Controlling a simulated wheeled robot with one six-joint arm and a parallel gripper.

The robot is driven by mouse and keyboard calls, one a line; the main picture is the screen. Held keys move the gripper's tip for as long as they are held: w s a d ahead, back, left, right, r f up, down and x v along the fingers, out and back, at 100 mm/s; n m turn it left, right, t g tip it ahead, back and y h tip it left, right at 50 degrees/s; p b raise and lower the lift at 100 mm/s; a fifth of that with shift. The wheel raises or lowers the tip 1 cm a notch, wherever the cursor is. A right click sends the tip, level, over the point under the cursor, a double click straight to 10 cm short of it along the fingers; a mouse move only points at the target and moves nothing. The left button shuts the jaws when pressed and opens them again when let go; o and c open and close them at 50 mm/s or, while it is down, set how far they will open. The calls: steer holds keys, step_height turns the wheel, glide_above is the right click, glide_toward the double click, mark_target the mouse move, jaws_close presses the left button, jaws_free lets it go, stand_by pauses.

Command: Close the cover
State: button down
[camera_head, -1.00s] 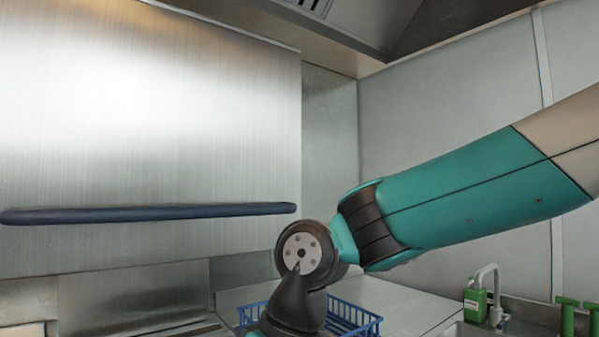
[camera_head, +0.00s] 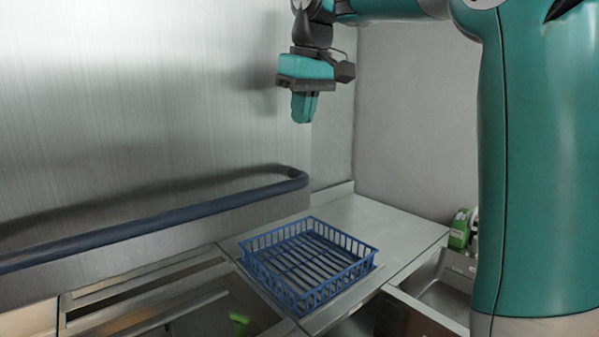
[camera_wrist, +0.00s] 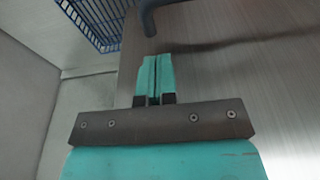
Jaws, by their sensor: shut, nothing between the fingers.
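The cover (camera_head: 140,110) is a large brushed-metal panel filling the left of the head view, standing raised above the counter. A dark blue bar handle (camera_head: 150,227) runs along its lower part. My gripper (camera_head: 303,108) is shut and empty, pointing down, above the right end of the handle and near the cover's right side. In the wrist view my gripper (camera_wrist: 153,62) has its teal fingers together, and the handle's bent end (camera_wrist: 148,18) shows just beyond the tips. The cover's metal face (camera_wrist: 260,70) lies behind and to the right there. I cannot tell whether the fingers touch the cover.
A blue wire basket (camera_head: 308,265) stands on the counter (camera_head: 385,225) below my gripper. A sink (camera_head: 440,285) and a green bottle (camera_head: 460,230) are at the right. Open compartments (camera_head: 215,300) lie under the cover, with a green object (camera_head: 240,322) inside one.

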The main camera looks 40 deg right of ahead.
mark_target(301, 177)
steer(key=x, duration=0.3)
steer(key=s+x, duration=0.1)
steer(key=x, duration=0.5)
steer(key=shift+s+f, duration=0.25)
steer(key=shift+f, duration=0.3)
steer(key=shift+b, duration=0.3)
steer(key=s+b+x, duration=0.2)
steer(key=b+x, duration=0.7)
steer(key=x, duration=0.4)
steer(key=s+f+b+x, duration=0.1)
steer(key=s+b+x, duration=0.2)
steer(key=b+x, duration=0.5)
steer(key=s+b+x, duration=0.3)
steer(key=b+x, duration=0.6)
steer(key=x, duration=1)
steer(key=shift+s+f+b, duration=0.2)
steer(key=shift+f+b, duration=0.1)
steer(key=shift+f, duration=0.1)
steer(key=shift+s+a+f, duration=0.1)
steer(key=shift+f, duration=0.05)
